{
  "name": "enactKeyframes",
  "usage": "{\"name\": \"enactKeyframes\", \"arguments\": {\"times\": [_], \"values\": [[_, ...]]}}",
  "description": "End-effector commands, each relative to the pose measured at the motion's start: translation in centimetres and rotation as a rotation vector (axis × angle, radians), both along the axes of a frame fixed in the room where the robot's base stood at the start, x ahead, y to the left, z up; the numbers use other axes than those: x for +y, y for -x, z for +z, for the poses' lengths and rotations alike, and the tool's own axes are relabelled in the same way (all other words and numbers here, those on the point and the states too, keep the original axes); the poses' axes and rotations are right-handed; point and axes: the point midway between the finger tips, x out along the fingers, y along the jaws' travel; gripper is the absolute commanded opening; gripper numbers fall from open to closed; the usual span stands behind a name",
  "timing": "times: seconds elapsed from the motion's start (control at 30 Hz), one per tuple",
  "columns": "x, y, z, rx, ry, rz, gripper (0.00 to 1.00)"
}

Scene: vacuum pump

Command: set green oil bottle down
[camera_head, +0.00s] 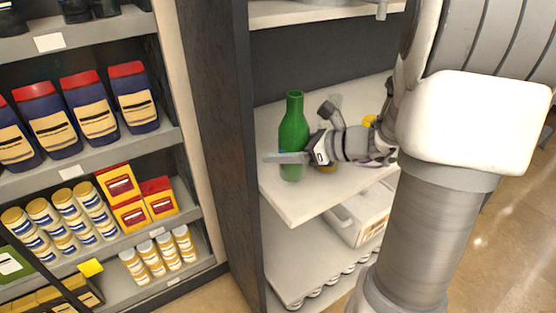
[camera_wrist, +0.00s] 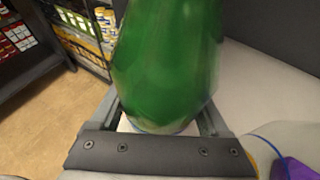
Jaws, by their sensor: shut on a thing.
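The green oil bottle (camera_head: 293,135) stands upright at the white shelf (camera_head: 291,208), near its left front part. In the head view its base appears at the shelf surface, but I cannot tell whether it touches. My gripper (camera_head: 289,158) reaches in from the right and is shut on the bottle's lower body. In the wrist view the bottle (camera_wrist: 168,60) fills the middle, between the two fingers of my gripper (camera_wrist: 165,115). Its neck is cut off there.
A dark upright panel (camera_head: 225,120) stands left of the shelf. A yellow item (camera_head: 369,121) and a clear vessel (camera_head: 335,101) sit behind my wrist. A white box (camera_head: 360,218) is on the level below. Left shelves hold blue bottles (camera_head: 135,98) with red caps.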

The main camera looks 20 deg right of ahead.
Motion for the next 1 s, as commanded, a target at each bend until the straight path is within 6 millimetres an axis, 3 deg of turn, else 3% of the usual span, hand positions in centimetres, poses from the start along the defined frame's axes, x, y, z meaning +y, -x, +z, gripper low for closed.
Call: {"name": "enactKeyframes", "arguments": {"times": [0.07,0.3,0.67,0.7,0.8,1.0], "values": [[0.7,-0.6,0.0,-0.002,-0.001,0.004,0.02],[0.7,-0.7,-3.5,0.001,-0.003,0.001,0.02],[0.7,-0.7,-3.8,-0.002,-0.001,0.001,0.02],[0.7,-0.7,-3.9,-0.001,-0.001,0.001,0.81],[0.7,-0.7,-3.8,0.0,0.0,0.001,0.99],[0.7,-0.7,-3.8,0.0,0.0,0.001,1.0]]}}
